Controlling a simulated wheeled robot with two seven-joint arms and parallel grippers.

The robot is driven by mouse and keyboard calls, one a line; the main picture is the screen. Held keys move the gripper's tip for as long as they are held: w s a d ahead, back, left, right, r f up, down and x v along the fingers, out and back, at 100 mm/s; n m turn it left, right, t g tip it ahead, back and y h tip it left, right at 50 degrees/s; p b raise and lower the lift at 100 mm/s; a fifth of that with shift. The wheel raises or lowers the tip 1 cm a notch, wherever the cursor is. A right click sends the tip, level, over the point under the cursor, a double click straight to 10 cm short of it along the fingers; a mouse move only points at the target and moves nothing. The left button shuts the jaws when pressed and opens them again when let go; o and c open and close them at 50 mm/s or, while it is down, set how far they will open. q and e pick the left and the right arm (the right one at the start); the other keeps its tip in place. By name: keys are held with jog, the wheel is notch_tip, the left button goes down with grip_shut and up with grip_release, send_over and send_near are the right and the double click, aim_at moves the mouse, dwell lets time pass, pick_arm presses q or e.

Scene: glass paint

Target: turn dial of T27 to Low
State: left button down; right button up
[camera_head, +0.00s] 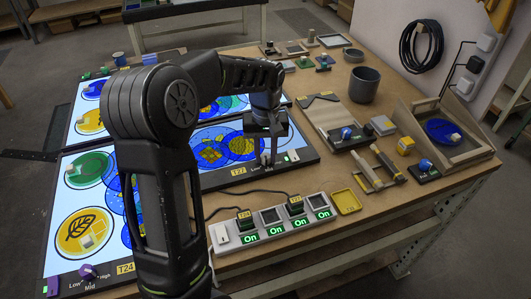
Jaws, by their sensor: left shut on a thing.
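The T27 panel (308,160) is a lit light board with blue and yellow glass pieces on it, lying flat on the table behind my left arm. Its yellow T27 label (238,171) is on the front edge, with small dial lettering to its right. My left gripper (267,160) points down at that edge, right of the label, and is shut on the T27 dial. The fingers hide most of the dial, so its setting cannot be read. My right gripper is not in view.
The T24 panel (72,266) with a purple dial (88,271) lies at the left. A power strip (275,231) with green "On" displays and cables stands in front of T27. A grey cup (364,85), tools and a wooden tray (455,152) fill the right side.

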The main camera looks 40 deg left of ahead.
aim_at(266, 156)
pick_arm(q)
jog(key=m, duration=0.4)
jog(key=shift+m, duration=0.3)
jog(key=m, duration=0.5)
dwell(0.4)
jog(key=c, duration=1.1)
grip_release()
jog(key=shift+c, duration=0.2)
jog(key=shift+r, duration=0.1)
notch_tip(266, 156, up, 8)
jog(key=shift+f, duration=0.15)
jog(key=shift+f, duration=0.1)
